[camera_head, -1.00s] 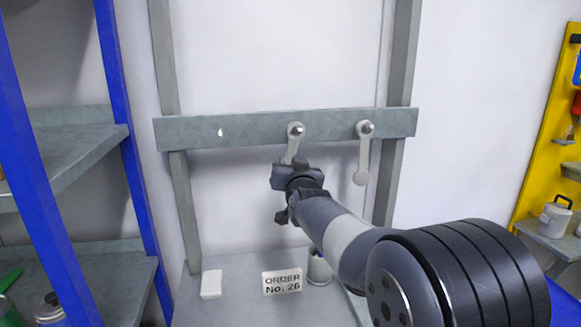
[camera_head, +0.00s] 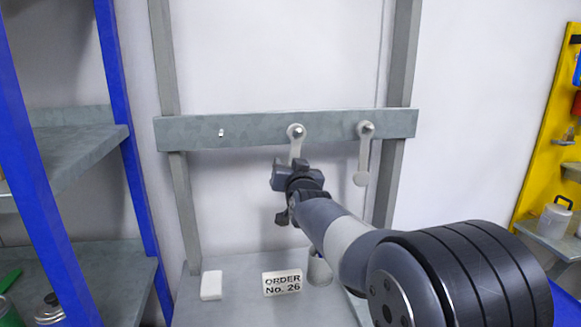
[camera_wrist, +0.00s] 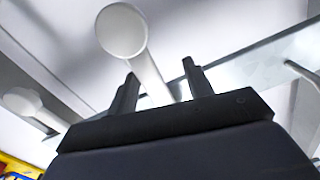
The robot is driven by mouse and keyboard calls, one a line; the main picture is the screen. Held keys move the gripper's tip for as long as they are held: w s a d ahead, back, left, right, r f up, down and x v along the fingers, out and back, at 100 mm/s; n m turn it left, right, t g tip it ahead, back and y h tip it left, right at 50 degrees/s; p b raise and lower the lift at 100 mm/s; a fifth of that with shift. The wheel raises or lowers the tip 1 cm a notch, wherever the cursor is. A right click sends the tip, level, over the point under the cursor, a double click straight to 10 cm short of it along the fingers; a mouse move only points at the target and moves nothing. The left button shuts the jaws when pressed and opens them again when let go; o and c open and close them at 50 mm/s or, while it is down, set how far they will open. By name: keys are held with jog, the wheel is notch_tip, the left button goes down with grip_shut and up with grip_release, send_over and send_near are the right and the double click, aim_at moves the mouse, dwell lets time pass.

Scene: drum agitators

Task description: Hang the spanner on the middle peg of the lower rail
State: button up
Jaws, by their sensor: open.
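The pale grey spanner (camera_head: 296,149) hangs with its ring around the middle peg (camera_head: 297,131) of the rail (camera_head: 255,129). Its lower part is hidden behind my gripper in the head view. My gripper (camera_head: 293,167) is open, just below the rail at the spanner's handle. In the wrist view the spanner (camera_wrist: 150,76) shows its round end nearest the camera, and its shaft runs down between the two separated fingertips (camera_wrist: 163,88). I cannot tell whether either finger touches it.
A second, similar spanner (camera_head: 363,158) hangs on the right peg, close to my gripper's right. The left peg (camera_head: 221,133) is bare. Below, a bench (camera_head: 235,310) holds a white block (camera_head: 211,285), an order sign (camera_head: 282,282) and a pale container (camera_head: 319,268). A blue-framed shelf (camera_head: 121,140) stands left.

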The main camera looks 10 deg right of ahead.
jog(key=s+b, duration=0.2)
jog(key=s, duration=0.8)
jog(key=shift+s, duration=0.4)
jog(key=w+p, duration=0.1)
jog(key=w, duration=0.8)
jog(key=shift+p, duration=0.3)
